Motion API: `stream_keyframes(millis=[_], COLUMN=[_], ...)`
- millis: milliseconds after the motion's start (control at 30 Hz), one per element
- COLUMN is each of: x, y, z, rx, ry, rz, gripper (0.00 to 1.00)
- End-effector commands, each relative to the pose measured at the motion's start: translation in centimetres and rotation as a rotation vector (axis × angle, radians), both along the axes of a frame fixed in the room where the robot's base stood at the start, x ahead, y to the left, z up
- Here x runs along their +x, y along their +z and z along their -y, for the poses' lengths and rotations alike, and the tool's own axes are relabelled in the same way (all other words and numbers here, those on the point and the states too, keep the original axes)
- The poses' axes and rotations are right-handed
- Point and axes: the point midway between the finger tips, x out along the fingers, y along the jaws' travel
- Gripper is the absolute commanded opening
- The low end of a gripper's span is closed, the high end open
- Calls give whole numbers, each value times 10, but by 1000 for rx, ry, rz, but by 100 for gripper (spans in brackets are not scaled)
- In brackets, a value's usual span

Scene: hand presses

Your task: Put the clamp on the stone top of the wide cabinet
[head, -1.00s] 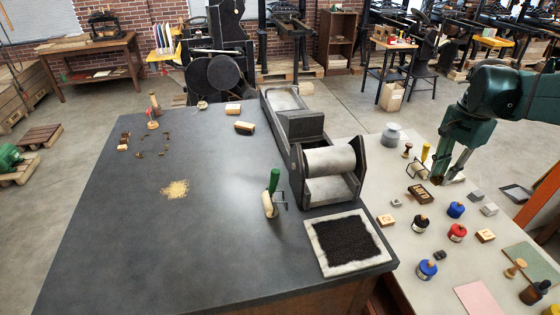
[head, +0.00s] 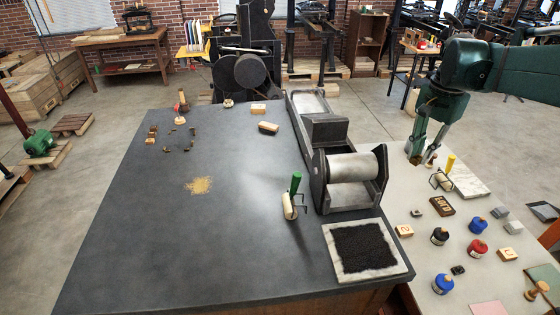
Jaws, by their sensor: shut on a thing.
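My gripper (head: 421,160) is at the right, above the far part of the pale side table. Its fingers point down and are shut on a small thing. This thing is hard to make out between the fingertips; I take it to be the clamp, as no other clamp is clear in view. The wide cabinet's dark grey stone top (head: 235,235) fills the middle and left of the view. My gripper is to the right of it, beyond the press bed.
A press bed with a pale roller (head: 352,167) stands along the top's right side. A green-handled roller (head: 291,198) and an inked slab (head: 366,250) are near the front right. Small pieces and a wooden block (head: 268,127) lie further back.

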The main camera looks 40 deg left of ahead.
Motion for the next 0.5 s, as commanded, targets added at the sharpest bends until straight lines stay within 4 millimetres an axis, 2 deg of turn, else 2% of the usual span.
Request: stream_keyframes(millis=[33,100,500], x=[-2,-5,-32], y=[2,3,4], z=[-17,-37,-155], rx=[0,0,1], ry=[34,77,332], rz=[0,0,0], gripper=[2,2,2])
